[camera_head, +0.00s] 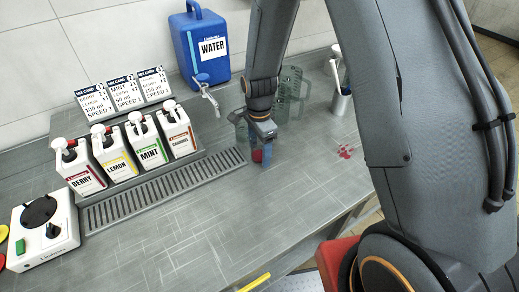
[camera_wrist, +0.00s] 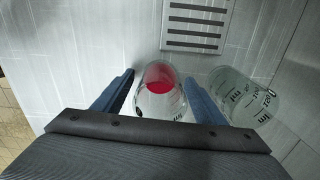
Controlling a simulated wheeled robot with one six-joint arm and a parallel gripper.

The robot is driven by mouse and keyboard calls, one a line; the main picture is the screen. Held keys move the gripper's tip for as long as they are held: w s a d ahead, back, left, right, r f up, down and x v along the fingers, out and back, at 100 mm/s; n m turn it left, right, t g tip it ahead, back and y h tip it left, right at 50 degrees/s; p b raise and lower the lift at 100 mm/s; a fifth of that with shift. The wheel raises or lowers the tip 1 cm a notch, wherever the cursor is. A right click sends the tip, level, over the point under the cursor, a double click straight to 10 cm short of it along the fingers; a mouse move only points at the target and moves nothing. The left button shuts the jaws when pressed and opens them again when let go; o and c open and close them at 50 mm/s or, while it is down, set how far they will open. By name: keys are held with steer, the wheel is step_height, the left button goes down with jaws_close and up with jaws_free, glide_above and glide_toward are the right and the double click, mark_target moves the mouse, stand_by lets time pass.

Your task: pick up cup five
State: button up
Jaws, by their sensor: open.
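A clear cup (camera_wrist: 160,101) with red at its bottom stands between the two blue fingers of my gripper (camera_wrist: 159,78) in the wrist view. The fingers are apart, one on each side of it, with a small gap showing. Dark marks on its wall are too small to read, so I cannot tell its number. In the head view my gripper (camera_head: 265,156) is low over the bench and mostly hides the cup; some red shows beside the fingers. A second clear cup (camera_wrist: 243,96) with printed marks is just right of the right finger in the wrist view.
A drain grate (camera_head: 165,187) runs left of my gripper. Berry, lemon, mint and another bottle (camera_head: 177,130) stand behind it. A blue water container (camera_head: 200,48) with a tap is at the back. A metal holder (camera_head: 341,100) stands right, near red spots (camera_head: 347,152).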

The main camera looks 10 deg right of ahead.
steer(key=shift+f, duration=0.1)
steer(key=shift+c, duration=0.2)
steer(key=c, duration=1)
